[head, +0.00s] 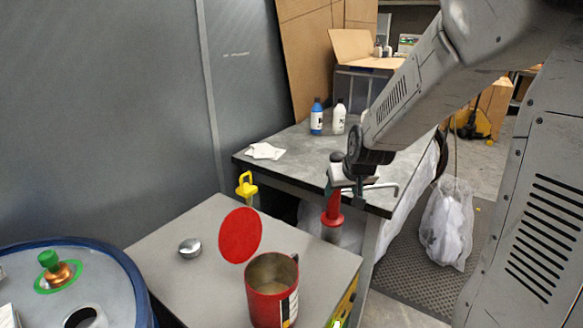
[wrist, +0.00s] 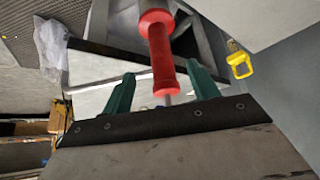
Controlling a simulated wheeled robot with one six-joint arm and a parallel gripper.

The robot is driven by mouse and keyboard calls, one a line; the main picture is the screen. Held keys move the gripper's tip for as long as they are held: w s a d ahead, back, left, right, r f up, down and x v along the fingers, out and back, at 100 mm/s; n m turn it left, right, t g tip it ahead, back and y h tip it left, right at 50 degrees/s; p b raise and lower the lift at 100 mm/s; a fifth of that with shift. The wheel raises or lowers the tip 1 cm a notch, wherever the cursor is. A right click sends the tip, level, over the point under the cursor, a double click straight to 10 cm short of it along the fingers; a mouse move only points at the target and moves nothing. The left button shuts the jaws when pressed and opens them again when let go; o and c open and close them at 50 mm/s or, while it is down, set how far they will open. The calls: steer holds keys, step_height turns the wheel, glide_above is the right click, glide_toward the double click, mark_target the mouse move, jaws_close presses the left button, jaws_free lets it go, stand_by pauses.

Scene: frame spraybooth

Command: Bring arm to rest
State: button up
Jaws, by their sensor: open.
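My gripper (head: 352,184) is at the end of my arm, which reaches in from the upper right of the head view. It is by the front corner of the grey table. In the wrist view, its two green fingers (wrist: 158,72) stand apart, open. A red cylindrical tool (wrist: 160,55) shows between them, with gaps on both sides. The same red tool (head: 333,207) shows upright just below my gripper in the head view. I cannot tell what its lower end rests on.
The grey table (head: 300,165) holds a blue bottle (head: 317,118), a white bottle (head: 339,118) and a white cloth (head: 265,151). A nearer bench (head: 185,222) carries an open red can (head: 272,295), its red lid disc (head: 240,235) and a metal dome (head: 190,248). A blue-rimmed drum (head: 110,255) stands left.

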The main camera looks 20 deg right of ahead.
steer(key=s+a+r+g, duration=0.1)
steer(key=s+a+r, duration=0.2)
steer(key=s, duration=0.6)
steer(key=s+a+r+n+g, duration=0.1)
steer(key=s+a+r+g, duration=0.1)
steer(key=s, duration=0.8)
steer(key=s+a+r+n+g+y, duration=0.1)
steer(key=s+a+r, duration=0.3)
steer(key=s, duration=0.6)
steer(key=shift+a+r+g, duration=0.4)
steer(key=shift+a+g, duration=0.1)
steer(key=shift+a, duration=0.7)
